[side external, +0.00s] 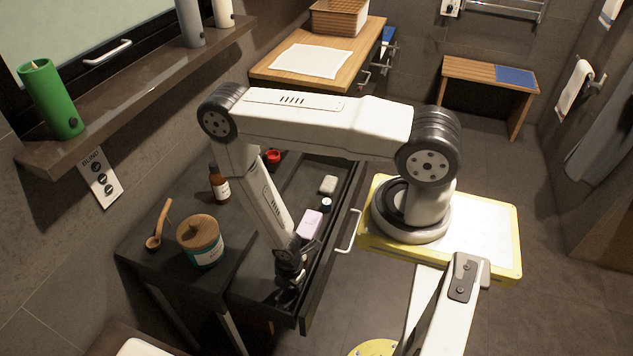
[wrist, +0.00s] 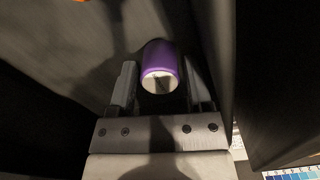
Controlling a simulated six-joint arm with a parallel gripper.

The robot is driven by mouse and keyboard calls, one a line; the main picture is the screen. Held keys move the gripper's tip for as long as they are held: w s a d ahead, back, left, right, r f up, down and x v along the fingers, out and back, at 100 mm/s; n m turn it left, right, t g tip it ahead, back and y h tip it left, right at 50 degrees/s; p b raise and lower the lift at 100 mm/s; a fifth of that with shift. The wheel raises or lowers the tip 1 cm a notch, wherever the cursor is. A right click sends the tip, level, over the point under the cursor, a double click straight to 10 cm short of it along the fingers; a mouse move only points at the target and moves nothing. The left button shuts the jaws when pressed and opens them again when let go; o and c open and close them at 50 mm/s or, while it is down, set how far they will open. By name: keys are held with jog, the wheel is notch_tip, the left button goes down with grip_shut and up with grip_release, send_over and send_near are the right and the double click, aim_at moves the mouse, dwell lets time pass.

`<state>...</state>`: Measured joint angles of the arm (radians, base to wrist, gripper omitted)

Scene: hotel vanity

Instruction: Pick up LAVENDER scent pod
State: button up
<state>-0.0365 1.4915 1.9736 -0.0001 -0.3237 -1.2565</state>
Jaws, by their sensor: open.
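A purple cylinder with a white end face (wrist: 160,60), which looks like the lavender scent pod, lies in the wrist view between the fingers of my gripper (wrist: 159,72). The fingers are open, one on each side of it. A narrow gap shows on the left and right, and I see no clear contact. In the side view my gripper (side external: 289,275) is low inside the near end of the open drawer (side external: 318,262). The purple pod cannot be made out there, behind or under the gripper.
The drawer also holds a pale lavender block (side external: 310,223), a small dark jar with a light top (side external: 326,204) and a white bar (side external: 328,184). The drawer walls are close to my gripper. An amber bottle (side external: 219,187) and a wooden-lidded jar (side external: 203,248) stand on the vanity top.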

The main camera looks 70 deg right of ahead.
grip_shut()
jog(key=shift+r, duration=0.1)
dwell(0.4)
jog(key=shift+r, duration=4.9)
